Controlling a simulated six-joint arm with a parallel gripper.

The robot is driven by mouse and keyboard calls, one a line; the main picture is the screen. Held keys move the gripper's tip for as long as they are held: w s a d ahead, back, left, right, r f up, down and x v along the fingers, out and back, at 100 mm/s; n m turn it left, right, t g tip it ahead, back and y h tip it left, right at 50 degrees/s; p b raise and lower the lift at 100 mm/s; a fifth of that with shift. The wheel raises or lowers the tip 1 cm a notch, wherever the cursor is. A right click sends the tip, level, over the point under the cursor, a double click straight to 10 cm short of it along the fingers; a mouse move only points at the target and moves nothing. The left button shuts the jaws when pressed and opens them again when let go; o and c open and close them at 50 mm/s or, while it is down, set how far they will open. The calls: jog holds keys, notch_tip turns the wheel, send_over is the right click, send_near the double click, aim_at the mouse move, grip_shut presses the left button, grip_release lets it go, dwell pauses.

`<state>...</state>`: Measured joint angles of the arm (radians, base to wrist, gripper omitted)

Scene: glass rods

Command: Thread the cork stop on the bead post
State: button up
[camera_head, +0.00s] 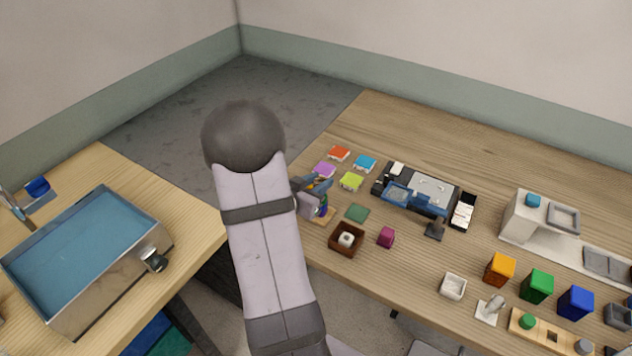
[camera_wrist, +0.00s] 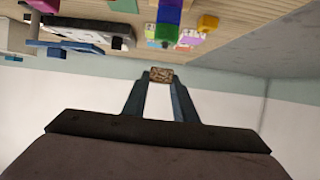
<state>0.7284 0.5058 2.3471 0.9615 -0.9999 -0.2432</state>
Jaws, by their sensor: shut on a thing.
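My gripper (camera_wrist: 160,80) is shut on the cork stop (camera_wrist: 161,75), a small speckled brown piece between the fingertips in the wrist view. In the head view my gripper (camera_head: 322,184) is near the table's left edge, and I cannot make out the cork there. The bead post (camera_head: 322,212) seems to be the small stack of coloured pieces on a wooden base beside my gripper, partly hidden by it. The post's tip is not clear.
Coloured tiles, such as the orange one (camera_head: 339,153), lie behind my gripper. A green mat (camera_head: 357,213), a brown box (camera_head: 346,239) with a white piece and a magenta cube (camera_head: 386,237) are close to the right. A dark tray (camera_head: 425,192) stands farther right.

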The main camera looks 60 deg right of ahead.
jog(key=shift+f, duration=0.25)
jog(key=shift+f+b, duration=1.45)
jog(key=shift+b, duration=0.05)
jog(key=o, duration=1.1)
jog(key=shift+b+v, duration=0.3)
jog(key=shift+v, duration=3.4)
